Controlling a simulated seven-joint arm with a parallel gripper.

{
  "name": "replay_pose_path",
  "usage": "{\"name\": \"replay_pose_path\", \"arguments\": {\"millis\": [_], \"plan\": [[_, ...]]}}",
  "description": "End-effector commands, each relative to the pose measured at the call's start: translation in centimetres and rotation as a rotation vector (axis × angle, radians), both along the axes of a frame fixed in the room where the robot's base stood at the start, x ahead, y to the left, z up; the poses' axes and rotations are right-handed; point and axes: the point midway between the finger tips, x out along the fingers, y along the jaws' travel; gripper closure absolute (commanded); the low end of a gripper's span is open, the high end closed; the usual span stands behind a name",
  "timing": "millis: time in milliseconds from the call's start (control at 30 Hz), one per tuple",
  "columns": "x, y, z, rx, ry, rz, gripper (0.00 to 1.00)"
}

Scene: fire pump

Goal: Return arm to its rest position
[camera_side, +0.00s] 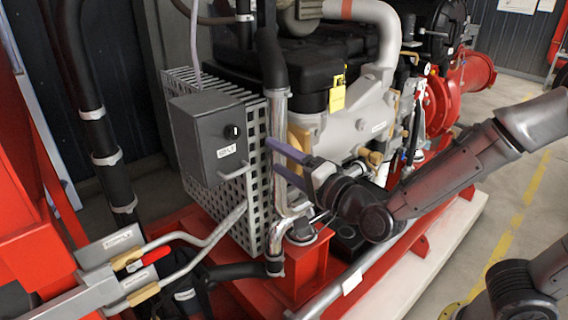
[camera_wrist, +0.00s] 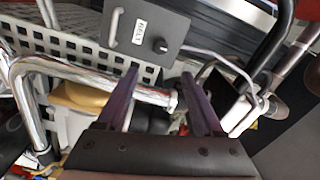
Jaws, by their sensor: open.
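My gripper (camera_side: 277,162) is open, with two purple fingers set apart and nothing held between them. In the side view it hangs in front of the engine, to the right of the grey control box (camera_side: 207,138), with its fingers pointing left near a vertical chrome pipe (camera_side: 279,150). In the wrist view my gripper (camera_wrist: 160,88) shows both fingers apart, and the control box (camera_wrist: 147,25) with its black knob and label lies ahead of them. A chrome pipe (camera_wrist: 92,72) crosses close to the left finger; I cannot tell whether they touch.
A perforated grey guard (camera_side: 255,200) stands behind the control box. Red-handled valve pipes (camera_side: 143,258) reach in at lower left. The engine (camera_side: 345,125) with a yellow tag fills the middle. The floor at right (camera_side: 515,215) is mostly clear.

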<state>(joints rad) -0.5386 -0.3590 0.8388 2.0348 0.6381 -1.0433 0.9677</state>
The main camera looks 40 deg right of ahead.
Motion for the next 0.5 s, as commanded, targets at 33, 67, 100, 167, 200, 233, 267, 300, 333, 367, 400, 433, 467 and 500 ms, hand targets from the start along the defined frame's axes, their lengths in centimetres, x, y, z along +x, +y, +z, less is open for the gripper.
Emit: {"name": "replay_pose_path", "arguments": {"millis": [33,67,100,167,200,233,267,300,333,367,400,433,467,500], "plan": [[0.1,-0.4,0.0,0.001,0.000,-0.010,0.31],[0.2,-0.9,0.2,0.003,-0.004,-0.020,0.31],[0.3,-1.5,0.8,0.009,-0.016,-0.034,0.31],[0.5,-2.7,2.3,0.024,-0.044,-0.059,0.31],[0.5,-3.6,3.6,0.035,-0.066,-0.078,0.31],[0.4,-4.3,4.7,0.042,-0.087,-0.091,0.31],[0.3,-5.1,5.8,0.048,-0.105,-0.102,0.31],[-0.1,-6.2,7.4,0.055,-0.122,-0.111,0.31],[-0.4,-7.0,8.6,0.050,-0.126,-0.112,0.31],[-0.7,-7.6,9.5,0.038,-0.122,-0.107,0.31],[-1.2,-8.1,10.3,0.012,-0.107,-0.096,0.31],[-1.5,-8.4,10.8,-0.009,-0.094,-0.086,0.31],[-1.9,-8.7,11.2,-0.034,-0.079,-0.075,0.31],[-2.5,-8.9,11.5,-0.071,-0.056,-0.059,0.31]]}}
